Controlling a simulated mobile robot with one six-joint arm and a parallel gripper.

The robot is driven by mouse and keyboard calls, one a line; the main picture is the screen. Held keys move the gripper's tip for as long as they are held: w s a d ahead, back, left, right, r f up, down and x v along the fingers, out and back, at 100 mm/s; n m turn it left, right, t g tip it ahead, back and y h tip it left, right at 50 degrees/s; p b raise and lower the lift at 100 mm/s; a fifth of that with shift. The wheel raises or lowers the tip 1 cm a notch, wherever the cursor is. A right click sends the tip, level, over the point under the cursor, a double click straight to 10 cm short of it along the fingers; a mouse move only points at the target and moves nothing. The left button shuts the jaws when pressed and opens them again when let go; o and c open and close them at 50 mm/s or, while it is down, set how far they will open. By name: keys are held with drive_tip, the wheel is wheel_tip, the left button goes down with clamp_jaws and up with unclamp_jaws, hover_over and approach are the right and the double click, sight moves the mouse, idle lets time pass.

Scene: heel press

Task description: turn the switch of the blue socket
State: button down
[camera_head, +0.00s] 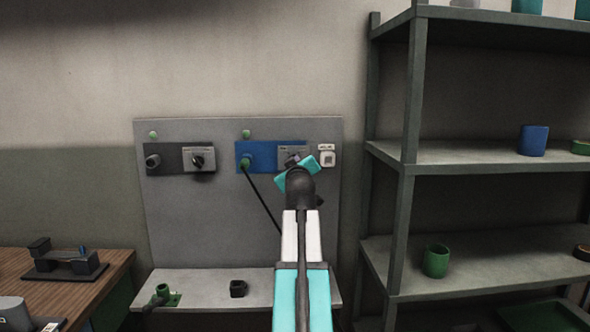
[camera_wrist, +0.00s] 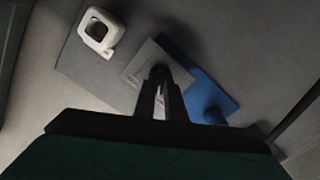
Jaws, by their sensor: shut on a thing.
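The blue socket (camera_head: 262,149) is on the grey wall panel, with a green plug (camera_head: 245,161) in its left part. Its grey switch plate (camera_head: 285,151) is at the right end, partly behind my gripper (camera_head: 292,161). In the wrist view, the fingers of my gripper (camera_wrist: 160,92) reach onto the grey switch plate (camera_wrist: 140,68), beside the blue body of the socket (camera_wrist: 203,92). My gripper is shut on the switch knob, which is mostly hidden between the fingers. The knob's exact angle cannot be told.
A black socket (camera_head: 165,158) with its own switch (camera_head: 198,160) is to the left. A white square fitting (camera_head: 327,156) is close on the right. A dark cable (camera_head: 262,202) hangs from the green plug. A shelf rack (camera_head: 410,120) stands right.

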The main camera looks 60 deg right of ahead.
drive_tip(key=shift+a+f+n, duration=0.1)
drive_tip(key=shift+f+n, duration=0.05)
drive_tip(key=shift+n, duration=0.25)
drive_tip(key=c, duration=1.8)
unclamp_jaws()
drive_tip(key=shift+a, duration=0.1)
drive_tip(key=shift+b+v, duration=1.4)
drive_tip(key=shift+v, duration=5.4)
